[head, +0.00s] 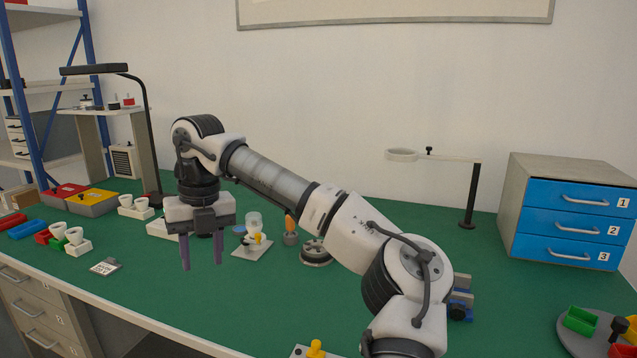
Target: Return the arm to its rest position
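My gripper (201,252) hangs at the end of my outstretched arm over the left half of the green bench (240,302). Its two purple fingers point down and stand apart, with nothing visible between them. I cannot tell how far the fingertips are above the bench top. My arm runs from the lower right of the head view up and across to the left, hiding part of the bench behind it.
Near the gripper stand a small plate with a glass bulb (254,222) and a round dark base (316,252). White holders (78,246) lie left. A ring stand (470,195) and a blue drawer cabinet (570,215) stand right.

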